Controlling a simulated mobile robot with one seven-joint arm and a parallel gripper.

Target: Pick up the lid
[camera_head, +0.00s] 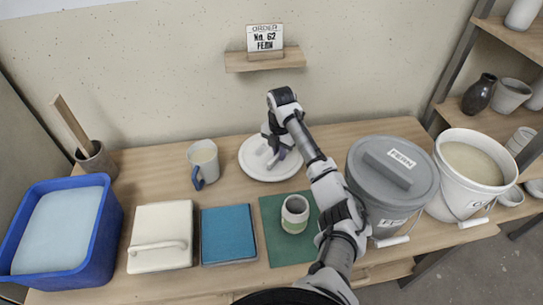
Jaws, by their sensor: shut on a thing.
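A round white lid (254,170) is at the back middle of the wooden table, with a bar-like handle partly visible on top. My gripper (273,154) points down over it and is shut on the lid at its handle. The fingers and wrist hide part of the handle. I cannot tell whether the lid rests on the table or is slightly raised. A second lid, grey with a grey bar handle and a FERN label (402,158), sits on the grey bucket (376,212) to the right.
An open white bucket (436,205) of pale glaze stands at the right. A mug (204,160), a blue tub (105,235), a white lidded box (160,222), a blue tile (228,232) and a small cup (295,213) on a green mat (275,250) surround the work area.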

